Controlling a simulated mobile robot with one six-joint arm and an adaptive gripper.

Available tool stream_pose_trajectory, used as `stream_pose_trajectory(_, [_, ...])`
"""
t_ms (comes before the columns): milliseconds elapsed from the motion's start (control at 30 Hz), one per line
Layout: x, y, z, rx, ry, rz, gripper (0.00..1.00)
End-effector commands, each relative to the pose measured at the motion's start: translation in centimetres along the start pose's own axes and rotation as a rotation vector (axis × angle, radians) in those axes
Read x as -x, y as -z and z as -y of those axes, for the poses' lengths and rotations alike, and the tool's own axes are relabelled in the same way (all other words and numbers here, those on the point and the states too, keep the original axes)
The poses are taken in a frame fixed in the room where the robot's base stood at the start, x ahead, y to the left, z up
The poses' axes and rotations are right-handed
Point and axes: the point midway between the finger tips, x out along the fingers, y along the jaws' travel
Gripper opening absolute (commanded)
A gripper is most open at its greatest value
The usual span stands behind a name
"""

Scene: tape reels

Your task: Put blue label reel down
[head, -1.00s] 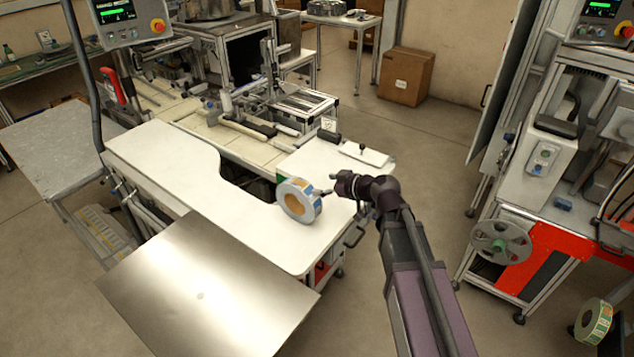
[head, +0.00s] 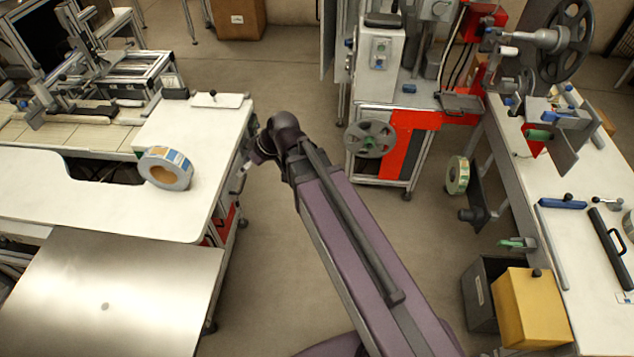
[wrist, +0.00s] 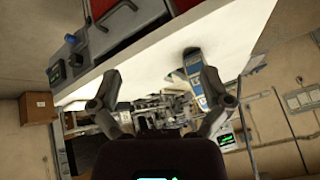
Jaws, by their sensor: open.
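The blue label reel (head: 172,158), a thick roll with a white side and brown core, rests on the white worktop (head: 110,205) near its right part. My gripper (head: 245,170) is just off the worktop's right edge, to the right of the reel with a clear gap. In the wrist view my gripper (wrist: 158,92) has its two fingers spread wide, with nothing held between them. The reel's blue and white edge (wrist: 193,72) shows there beyond the right-hand finger, which partly hides it.
A bare metal plate (head: 110,290) adjoins the worktop in front. A red-fronted machine with a grey spool (head: 370,138) stands ahead right. A green-labelled reel (head: 457,175) and a yellow bin (head: 532,308) are at the right. Open floor (head: 270,270) lies between the benches.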

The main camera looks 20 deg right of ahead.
Motion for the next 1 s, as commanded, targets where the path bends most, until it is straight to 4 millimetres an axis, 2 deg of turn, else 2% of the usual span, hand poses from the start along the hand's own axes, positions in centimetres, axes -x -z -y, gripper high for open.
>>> stream_pose_trajectory(33, [0.8,-2.2,-1.1,-0.071,-0.04,0.058,0.98])
stream_pose_trajectory(200, [3.6,-8.6,-4.5,-0.336,-0.206,0.246,0.98])
stream_pose_trajectory(300, [5.2,-11.6,-5.9,-0.47,-0.303,0.324,0.98])
stream_pose_trajectory(400, [6.5,-13.7,-6.8,-0.569,-0.379,0.374,0.98])
stream_pose_trajectory(600, [7.7,-15.3,-7.5,-0.651,-0.446,0.413,0.98])
stream_pose_trajectory(1000, [7.7,-15.3,-7.5,-0.651,-0.446,0.412,1.0])
